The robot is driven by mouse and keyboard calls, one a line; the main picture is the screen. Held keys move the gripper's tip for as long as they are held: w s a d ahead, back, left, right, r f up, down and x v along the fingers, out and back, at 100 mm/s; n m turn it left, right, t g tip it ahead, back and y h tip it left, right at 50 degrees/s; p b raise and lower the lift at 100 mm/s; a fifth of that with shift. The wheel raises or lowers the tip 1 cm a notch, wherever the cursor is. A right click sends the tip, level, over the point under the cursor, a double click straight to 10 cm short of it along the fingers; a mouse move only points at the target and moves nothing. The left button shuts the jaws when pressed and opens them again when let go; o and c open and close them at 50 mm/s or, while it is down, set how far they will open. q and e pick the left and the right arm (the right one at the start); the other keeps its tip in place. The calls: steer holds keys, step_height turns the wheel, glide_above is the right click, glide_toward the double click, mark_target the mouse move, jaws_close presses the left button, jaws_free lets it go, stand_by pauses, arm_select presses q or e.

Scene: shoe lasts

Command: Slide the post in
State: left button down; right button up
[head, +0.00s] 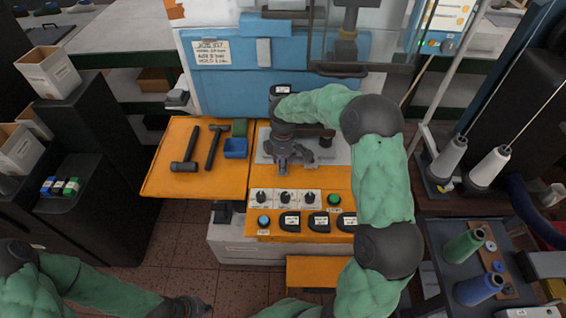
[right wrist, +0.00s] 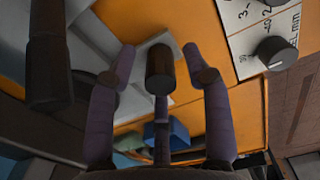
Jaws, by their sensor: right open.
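My right gripper (head: 284,163) hangs over the grey plate (head: 338,155) on the orange bench. Its purple-grey fingers stand spread in the right wrist view (right wrist: 164,70). A short dark cylinder, perhaps the post (right wrist: 160,66), shows between them, with clear gaps to both side fingers. A dark upright piece (head: 325,141) stands on the plate just right of the gripper; I cannot tell if it is the same cylinder. No hole is clearly visible. My left gripper (head: 190,306) is low at the bottom edge, away from the bench, partly cut off; its finger opening is unclear.
A thicker dark cylinder (right wrist: 47,60) stands left in the right wrist view. Dial knobs (head: 285,197) line the front. The blue machine (head: 225,85) rises behind; thread cones (head: 490,167) stand right.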

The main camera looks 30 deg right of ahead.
jaws_close()
steer(key=shift+d, duration=0.1)
steer(key=s+d+p, duration=0.1)
steer(key=s+d, duration=0.2)
steer(key=d, duration=0.1)
steer(key=s+d+p, duration=0.1)
steer(key=s+d, duration=0.2)
steer(key=d, duration=0.2)
steer(key=s+d+p, duration=0.1)
steer(key=s+d, duration=0.1)
steer(key=d, duration=0.3)
steer(key=shift+s+p, duration=0.4)
steer(key=shift+s+d, duration=0.4)
steer(key=shift+d, duration=0.3)
